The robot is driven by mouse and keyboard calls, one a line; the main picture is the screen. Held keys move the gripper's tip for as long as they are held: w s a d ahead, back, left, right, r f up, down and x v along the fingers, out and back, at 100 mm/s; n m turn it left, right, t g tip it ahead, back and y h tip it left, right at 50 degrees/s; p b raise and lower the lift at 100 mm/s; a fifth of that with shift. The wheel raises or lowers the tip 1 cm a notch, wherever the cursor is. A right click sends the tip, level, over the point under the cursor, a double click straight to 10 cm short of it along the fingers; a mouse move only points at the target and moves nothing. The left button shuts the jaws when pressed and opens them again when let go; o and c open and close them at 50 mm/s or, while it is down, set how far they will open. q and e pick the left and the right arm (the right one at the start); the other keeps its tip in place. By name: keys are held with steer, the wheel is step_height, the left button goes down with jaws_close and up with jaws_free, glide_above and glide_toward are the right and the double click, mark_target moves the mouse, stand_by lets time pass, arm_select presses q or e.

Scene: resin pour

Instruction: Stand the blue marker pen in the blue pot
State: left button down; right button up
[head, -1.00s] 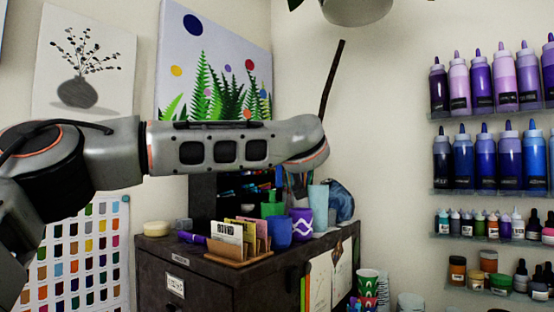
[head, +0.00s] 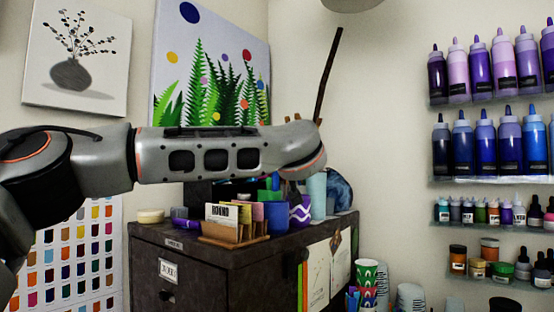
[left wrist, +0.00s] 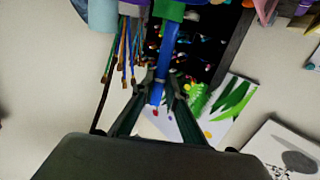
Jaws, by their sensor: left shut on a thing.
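The blue marker pen (left wrist: 168,52) is held between the fingers of my left gripper (left wrist: 161,84) in the left wrist view. Its far end reaches to the green pot (left wrist: 168,10); I cannot tell whether it is inside or in front of it. In the head view the marker (head: 276,182) shows as a small blue piece below my left wrist. The blue pot (head: 276,218) stands on the dark cabinet, beside the purple zigzag pot (head: 300,213). My wrist covers the left fingers in the head view. My right gripper is in neither view.
A wooden card holder (head: 232,234) stands in front of the blue pot on the cabinet (head: 215,275). A light blue cup (head: 317,195) stands to the right. A purple item (head: 186,222) and a round pale tub (head: 150,216) are at the left. Paintbrushes (left wrist: 125,50) are close beside my gripper.

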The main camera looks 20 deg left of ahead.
mark_target(275, 186)
arm_select(q)
step_height(275, 186, down, 5)
steer(key=shift+f+b, duration=0.1)
steer(key=shift+b, duration=0.7)
steer(key=shift+f, duration=0.85)
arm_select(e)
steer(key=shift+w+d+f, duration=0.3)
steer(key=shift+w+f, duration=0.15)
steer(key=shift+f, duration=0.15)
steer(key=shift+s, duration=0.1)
arm_select(q)
steer(key=c, duration=1.9)
jaws_free()
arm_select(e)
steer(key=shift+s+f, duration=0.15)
